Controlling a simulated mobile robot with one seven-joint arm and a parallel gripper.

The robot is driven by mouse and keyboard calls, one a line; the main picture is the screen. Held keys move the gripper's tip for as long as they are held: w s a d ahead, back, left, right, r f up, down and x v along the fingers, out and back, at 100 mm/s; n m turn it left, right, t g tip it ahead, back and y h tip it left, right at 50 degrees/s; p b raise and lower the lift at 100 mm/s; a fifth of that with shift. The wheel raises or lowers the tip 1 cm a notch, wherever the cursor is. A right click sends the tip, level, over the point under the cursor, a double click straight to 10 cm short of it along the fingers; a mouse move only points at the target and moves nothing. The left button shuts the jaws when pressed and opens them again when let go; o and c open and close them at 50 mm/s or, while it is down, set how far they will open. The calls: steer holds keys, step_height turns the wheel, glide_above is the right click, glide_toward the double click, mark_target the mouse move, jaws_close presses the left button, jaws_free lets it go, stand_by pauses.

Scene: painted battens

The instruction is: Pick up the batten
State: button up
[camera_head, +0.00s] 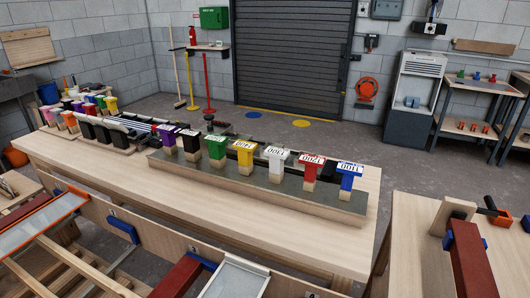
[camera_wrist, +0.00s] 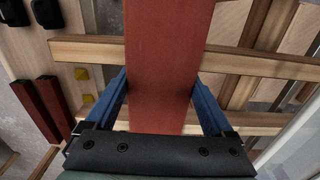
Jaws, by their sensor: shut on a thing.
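A wide dark red painted batten (camera_wrist: 165,45) runs up the middle of the wrist view, close to the camera. My gripper (camera_wrist: 160,78) has its two blue fingers on either side of this batten and is shut on it. The far end of the batten runs out of the top of the wrist view, and its near end is hidden behind the dark gripper body. In the head view, a red batten (camera_head: 180,277) shows at the bottom edge. I cannot tell whether it is the same one. My gripper is not clearly visible in the head view.
Pale wooden bars (camera_wrist: 250,62) cross beneath the held batten. Shorter red pieces (camera_wrist: 38,108) lie at left. In the head view, a long bench (camera_head: 85,160) carries a row of coloured labelled blocks. Another red batten (camera_head: 470,262) is on the right-hand table (camera_head: 410,240).

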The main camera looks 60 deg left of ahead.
steer(key=shift+r, duration=0.15)
jaws_close()
step_height(320, 180, up, 9)
steer(key=shift+r+p, duration=0.1)
steer(key=shift+p, duration=1.05)
steer(key=shift+r, duration=0.3)
